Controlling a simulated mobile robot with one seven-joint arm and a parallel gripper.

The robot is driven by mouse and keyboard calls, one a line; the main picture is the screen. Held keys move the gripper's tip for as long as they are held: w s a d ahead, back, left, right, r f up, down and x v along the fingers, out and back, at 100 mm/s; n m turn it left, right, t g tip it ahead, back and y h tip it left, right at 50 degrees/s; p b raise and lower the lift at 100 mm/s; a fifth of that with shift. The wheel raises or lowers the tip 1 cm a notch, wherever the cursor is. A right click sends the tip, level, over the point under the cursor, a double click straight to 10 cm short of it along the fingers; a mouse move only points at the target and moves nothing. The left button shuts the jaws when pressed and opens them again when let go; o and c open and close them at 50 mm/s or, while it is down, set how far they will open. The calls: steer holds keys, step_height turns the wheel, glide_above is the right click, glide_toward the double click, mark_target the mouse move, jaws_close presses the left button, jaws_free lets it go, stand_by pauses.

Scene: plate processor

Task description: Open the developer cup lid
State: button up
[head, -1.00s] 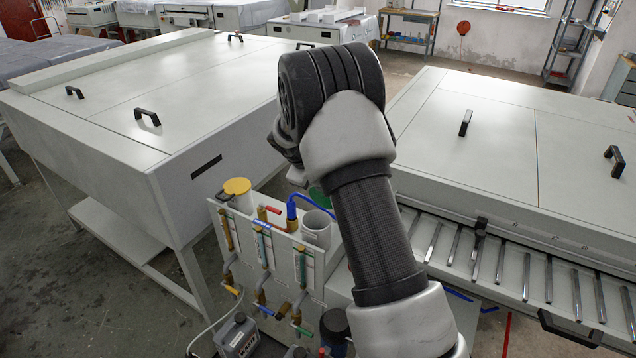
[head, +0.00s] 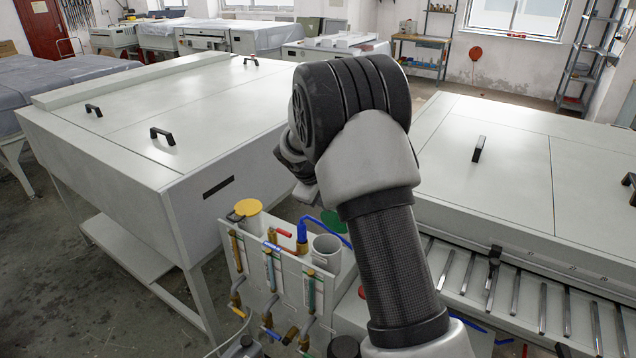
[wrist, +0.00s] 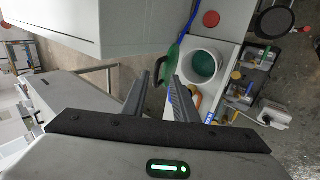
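In the wrist view, a white cup (wrist: 204,62) stands open with green showing inside. A green lid (wrist: 172,64) stands tilted beside its left rim. My gripper (wrist: 164,76) has its fingers apart, with the lid at or just beyond the tips; I cannot tell whether they touch. In the head view, the open grey-white cup (head: 326,246) stands on the processor's front unit, with part of the green lid (head: 333,220) behind it. A second cup there has a yellow lid (head: 248,207), which is shut. My fingers are hidden behind my arm in the head view. No cup label is readable.
A valve panel (head: 262,275) with coloured handles and a blue hose (head: 303,232) stand close to the cups. Large white machines lie on the left (head: 180,130) and right (head: 540,180). A red button (wrist: 211,19) is near the cup.

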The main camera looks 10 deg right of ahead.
steer(key=v, duration=1.3)
steer(key=shift+r+b, duration=0.15)
steer(key=shift+b, duration=0.15)
steer(key=s+d+r+m+y, duration=0.15)
steer(key=s+r, duration=0.25)
steer(key=s, duration=0.5)
steer(key=s+r+m+y, duration=0.1)
steer(key=s+r+m, duration=0.2)
steer(key=s+r, duration=0.35)
steer(key=s+a+f+m+y, duration=0.1)
steer(key=s+m, duration=0.1)
steer(key=s, duration=0.7)
steer(key=s+a+f+m+y+p, duration=0.1)
steer(key=s+f+m, duration=0.1)
steer(key=s, duration=0.8)
steer(key=shift+t, duration=0.4)
steer(key=shift+s+a, duration=0.1)
steer(key=shift+a, duration=0.15)
